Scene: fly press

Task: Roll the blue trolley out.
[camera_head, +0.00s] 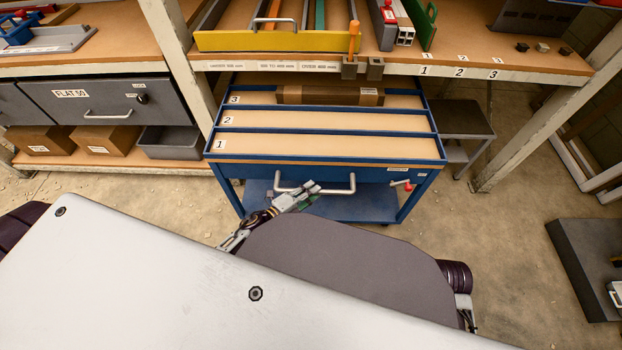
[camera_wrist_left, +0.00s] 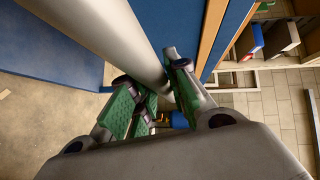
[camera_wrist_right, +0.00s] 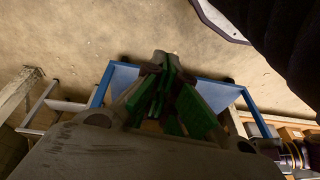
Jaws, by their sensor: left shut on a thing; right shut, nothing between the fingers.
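The blue trolley (camera_head: 240,172) stands under the bench with its front toward me; its top has rows marked 1, 2 and 3. Its grey bar handle (camera_head: 338,191) is on the front. My left gripper (camera_head: 308,190) is shut on the left part of this handle. In the left wrist view the grey handle (camera_wrist_left: 135,45) runs between the green-padded fingers (camera_wrist_left: 158,92). My right gripper (camera_wrist_right: 162,85) is shut and empty in the right wrist view, apart from the trolley's blue frame (camera_wrist_right: 118,78). In the head view only part of it shows at the lower right.
A cardboard box (camera_head: 330,96) lies on row 3 of the trolley. A red lever (camera_head: 403,184) is on its front right. White bench legs (camera_head: 530,140) stand on either side. A grey step-like stand (camera_head: 455,120) is right of the trolley.

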